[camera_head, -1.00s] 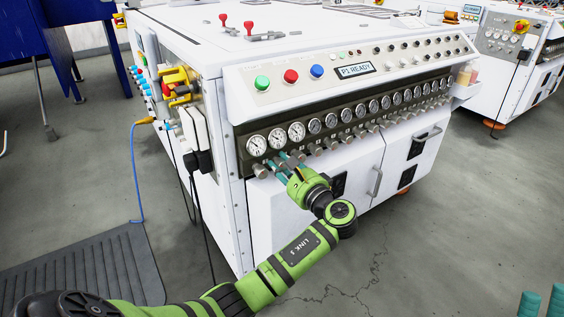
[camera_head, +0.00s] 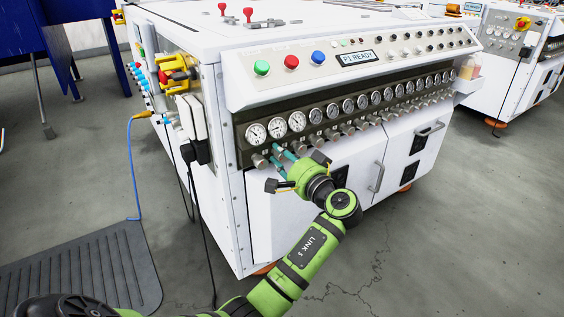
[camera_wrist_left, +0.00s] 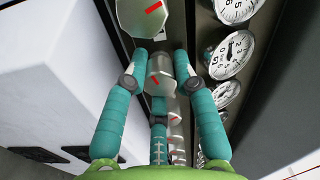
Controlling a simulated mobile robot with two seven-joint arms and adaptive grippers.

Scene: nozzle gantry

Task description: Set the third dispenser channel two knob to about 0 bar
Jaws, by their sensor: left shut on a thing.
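My left gripper (camera_head: 283,153) reaches up to the knob row on the front of the white cabinet (camera_head: 310,190). In the left wrist view, its teal fingers close around a silver knob (camera_wrist_left: 160,74) with a red mark, near the left end of the row. The fingers partly cover this knob in the head view. Another silver knob (camera_wrist_left: 138,16) with a red mark is beside it and free. A round white gauge (camera_wrist_left: 232,53) sits alongside the held knob; its reading is too small to tell surely. My right gripper is not in view.
Several more gauges (camera_head: 345,107) and knobs run right along the dark panel (camera_head: 238,150). A sloped panel with green, red and blue buttons (camera_head: 291,62) is above. Cables hang on the cabinet's left side. A dark mat (camera_head: 90,270) lies on the floor at the left.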

